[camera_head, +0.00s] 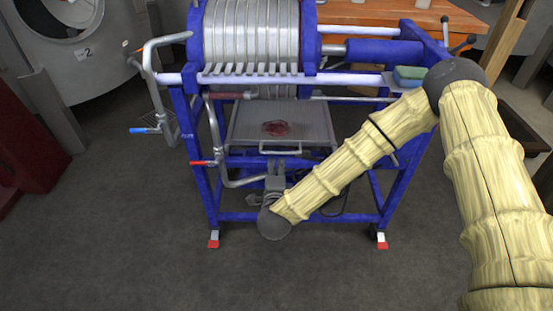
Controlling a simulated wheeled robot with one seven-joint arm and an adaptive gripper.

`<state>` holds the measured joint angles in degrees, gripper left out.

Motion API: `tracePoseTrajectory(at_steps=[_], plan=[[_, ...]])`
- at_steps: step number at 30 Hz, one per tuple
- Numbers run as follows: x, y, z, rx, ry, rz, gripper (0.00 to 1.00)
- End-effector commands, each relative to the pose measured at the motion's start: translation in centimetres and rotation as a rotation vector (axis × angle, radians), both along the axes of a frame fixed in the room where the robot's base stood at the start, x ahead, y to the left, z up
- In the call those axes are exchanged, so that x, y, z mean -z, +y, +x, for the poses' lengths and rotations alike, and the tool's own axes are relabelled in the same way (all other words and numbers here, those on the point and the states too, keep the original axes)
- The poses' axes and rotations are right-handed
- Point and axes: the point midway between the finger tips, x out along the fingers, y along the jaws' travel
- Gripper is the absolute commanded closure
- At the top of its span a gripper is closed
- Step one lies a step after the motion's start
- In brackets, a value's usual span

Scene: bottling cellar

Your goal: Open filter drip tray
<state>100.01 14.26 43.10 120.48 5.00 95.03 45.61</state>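The filter drip tray (308,120) is a flat grey metal tray under the filter plates, inside the blue frame. A dark red puddle or stain (276,128) lies on it. A pale bar handle (281,148) runs along its front edge. My gripper (276,164) points toward the tray from the front, just below the handle in the picture. A gap seems to show between its tips and the handle, but I cannot tell the depth. Its fingers are too small and partly hidden to show whether they are open or shut.
The blue filter press (311,40) carries silver plates (250,35). Bent pipes with a blue-handled valve (144,130) and a red-handled valve (200,163) stand left of the tray. A sponge (409,76) sits at the upper right. The floor (130,240) in front is clear.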

Motion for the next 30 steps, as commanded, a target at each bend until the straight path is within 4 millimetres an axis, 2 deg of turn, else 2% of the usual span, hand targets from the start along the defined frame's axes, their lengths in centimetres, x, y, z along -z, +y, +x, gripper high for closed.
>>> tracePoseTrajectory(at_steps=[5,19,24,30], plan=[[0.2,0.0,1.6,0.005,-0.004,0.002,0.67],[1.7,-0.1,8.5,0.003,-0.002,-0.001,0.67],[2.0,0.0,10.0,0.002,-0.002,0.0,0.67],[2.2,0.0,10.4,0.0,0.0,0.0,0.67]])
